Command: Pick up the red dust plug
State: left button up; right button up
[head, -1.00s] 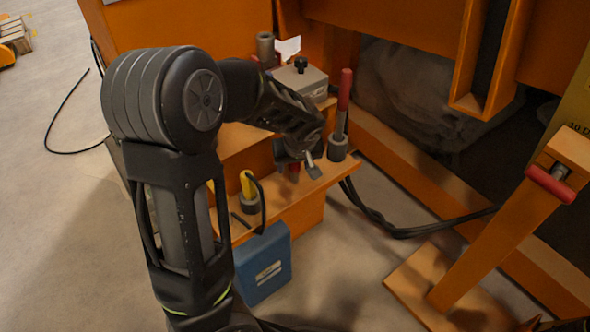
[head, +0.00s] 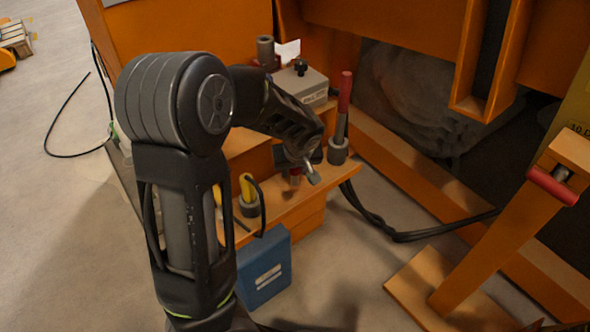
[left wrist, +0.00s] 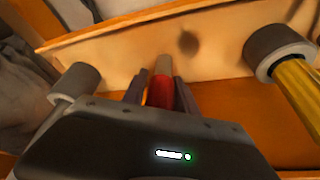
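The red dust plug (left wrist: 160,92) stands between the two fingers of my left gripper (left wrist: 160,90) in the left wrist view. Its narrower pale grey end points away from the camera, toward the orange shelf (left wrist: 125,45). The fingers look closed on its sides, and no collar shows around its grey end. In the head view, my left gripper (head: 298,170) is low over the shelf (head: 290,208), and only a bit of red shows beneath it. My right gripper is not in view.
A yellow handle (head: 247,187) in a grey collar and a red-handled lever (head: 343,110) flank the gripper. A grey box (head: 300,84) stands behind. A blue box (head: 264,268) is below the shelf. Black cables (head: 400,235) run right.

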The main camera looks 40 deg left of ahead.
pick_arm(q)
grip_shut()
dwell(0.3)
notch_tip(320, 180, up, 10)
jog(key=p, duration=0.3)
jog(key=shift+p, duration=0.35)
dwell(0.4)
jog(key=w+d+r+m+h, duration=0.1)
jog(key=w+d+r+m, duration=0.1)
jog(key=d, duration=0.4)
jog(key=w+d+r+m+h, duration=0.1)
jog(key=d+r+m, duration=0.2)
jog(key=d, duration=0.3)
jog(key=w+d+r+m+t+h, duration=0.1)
jog(key=w+d+r+m, duration=0.1)
jog(key=d+m, duration=0.2)
jog(key=shift+w+d+r, duration=0.15)
jog(key=shift+w+d, duration=0.2)
jog(key=shift+d, duration=0.55)
